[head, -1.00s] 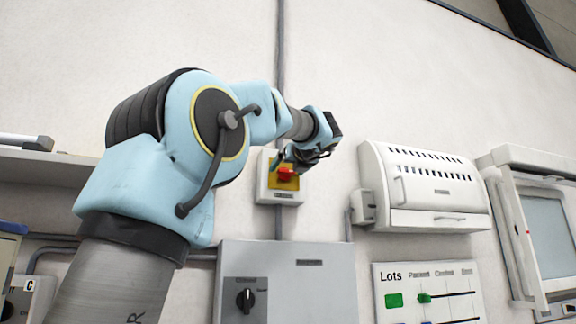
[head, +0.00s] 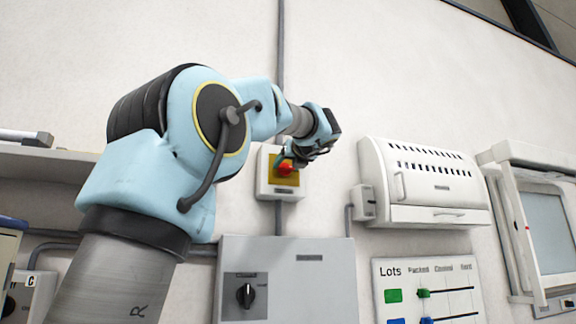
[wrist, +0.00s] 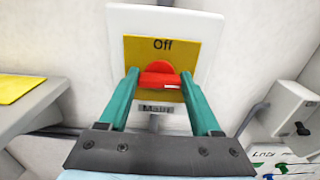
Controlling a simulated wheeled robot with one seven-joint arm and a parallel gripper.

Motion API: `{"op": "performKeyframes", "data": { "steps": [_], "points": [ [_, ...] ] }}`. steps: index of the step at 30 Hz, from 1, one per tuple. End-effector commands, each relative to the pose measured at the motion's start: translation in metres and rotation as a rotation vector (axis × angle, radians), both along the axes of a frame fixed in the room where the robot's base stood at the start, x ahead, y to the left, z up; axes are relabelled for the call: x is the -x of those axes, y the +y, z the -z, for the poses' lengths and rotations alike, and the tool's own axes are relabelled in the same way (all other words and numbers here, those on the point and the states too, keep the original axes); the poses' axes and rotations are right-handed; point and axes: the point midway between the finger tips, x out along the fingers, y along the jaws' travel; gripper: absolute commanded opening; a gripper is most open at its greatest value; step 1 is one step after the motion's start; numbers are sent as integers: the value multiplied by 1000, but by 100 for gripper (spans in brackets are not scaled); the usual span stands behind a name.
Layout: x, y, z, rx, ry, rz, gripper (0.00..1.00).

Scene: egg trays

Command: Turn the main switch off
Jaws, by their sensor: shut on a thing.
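The main switch is a red knob (wrist: 158,69) on a yellow plate (wrist: 198,52) in a pale housing on the wall. "Off" is printed above the knob and "Main" on a label below. A short white mark on the knob lies roughly level, right of its middle. My gripper (wrist: 160,76) is shut on the knob, one teal finger on each side. In the head view the red knob (head: 285,168) shows beside my gripper (head: 293,158), whose fingers partly cover the plate.
A grey cabinet (head: 300,285) with a black rotary knob (head: 245,296) stands below the switch. A white vented unit (head: 430,180) hangs to the right, above a Lots board (head: 425,300). A conduit (head: 281,60) runs up the wall above the switch. A shelf (head: 60,160) is at left.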

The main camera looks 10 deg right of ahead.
Motion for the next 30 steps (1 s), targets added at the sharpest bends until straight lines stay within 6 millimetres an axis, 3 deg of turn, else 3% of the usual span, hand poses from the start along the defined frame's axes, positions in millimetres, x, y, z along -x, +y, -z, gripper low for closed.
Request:
{"op": "performKeyframes", "data": {
  "steps": [3,14,30],
  "points": [
    [0,0,0,0,0,1,9],
    [0,0,1,63,-8,0,9],
    [0,2,2,504,-68,0,9]
  ]
}}
